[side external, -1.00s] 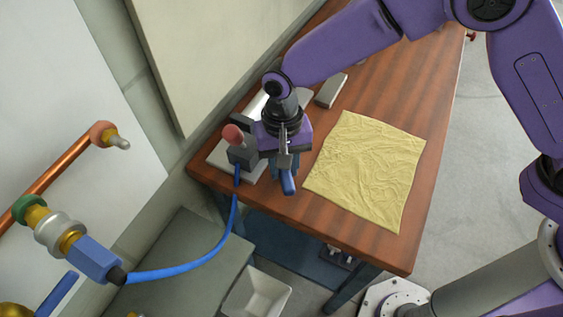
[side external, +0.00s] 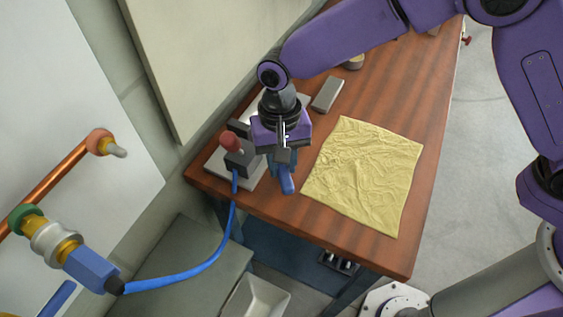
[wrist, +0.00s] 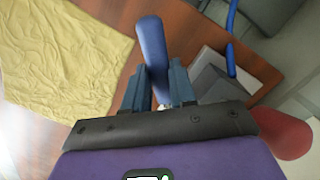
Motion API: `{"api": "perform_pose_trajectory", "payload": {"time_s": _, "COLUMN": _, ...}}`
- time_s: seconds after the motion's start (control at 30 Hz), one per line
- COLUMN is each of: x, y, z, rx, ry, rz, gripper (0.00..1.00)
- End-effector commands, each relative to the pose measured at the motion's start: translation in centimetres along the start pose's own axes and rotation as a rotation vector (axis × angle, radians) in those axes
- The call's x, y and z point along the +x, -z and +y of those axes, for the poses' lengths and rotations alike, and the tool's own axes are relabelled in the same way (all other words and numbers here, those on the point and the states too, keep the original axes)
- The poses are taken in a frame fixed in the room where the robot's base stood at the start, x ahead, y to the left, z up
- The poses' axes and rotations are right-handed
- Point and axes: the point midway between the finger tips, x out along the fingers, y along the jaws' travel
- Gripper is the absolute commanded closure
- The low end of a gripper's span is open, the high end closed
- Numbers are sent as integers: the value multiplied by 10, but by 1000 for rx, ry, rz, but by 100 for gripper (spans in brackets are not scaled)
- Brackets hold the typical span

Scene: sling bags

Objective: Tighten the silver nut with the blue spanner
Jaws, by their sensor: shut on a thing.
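The blue spanner (side external: 287,183) is held in my gripper (side external: 283,158) over the near left end of the wooden table. In the wrist view, the spanner (wrist: 153,45) sticks out from between the two fingers of my gripper (wrist: 158,88), which are shut on it. The silver nut (side external: 53,242) sits on a brass fitting at the left, between a green ring and a blue block. My gripper and the spanner are well to the right of the nut, apart from it.
A blue hose (side external: 185,274) runs from the fitting to a grey block with a red knob (side external: 229,142). A yellow cloth (side external: 365,175) covers part of the table (side external: 410,95). A grey block (side external: 328,95) lies behind. A copper pipe (side external: 62,183) and white bin (side external: 257,298) are left and below.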

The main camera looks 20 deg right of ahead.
Motion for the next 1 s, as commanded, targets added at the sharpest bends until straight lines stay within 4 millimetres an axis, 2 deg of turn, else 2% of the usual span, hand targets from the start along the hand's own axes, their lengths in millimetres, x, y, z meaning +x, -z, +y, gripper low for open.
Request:
{"api": "perform_pose_trajectory", "payload": {"time_s": 0.03, "x": -8, "y": -4, "z": -4, "rx": 3, "ry": 8, "rz": -3, "gripper": 100}}
{"api": "perform_pose_trajectory", "payload": {"time_s": 0.6, "x": -32, "y": -7, "z": -5, "rx": 3, "ry": 11, "rz": -3, "gripper": 100}}
{"api": "perform_pose_trajectory", "payload": {"time_s": 1.0, "x": -34, "y": -6, "z": -3, "rx": 2, "ry": 8, "rz": -2, "gripper": 100}}
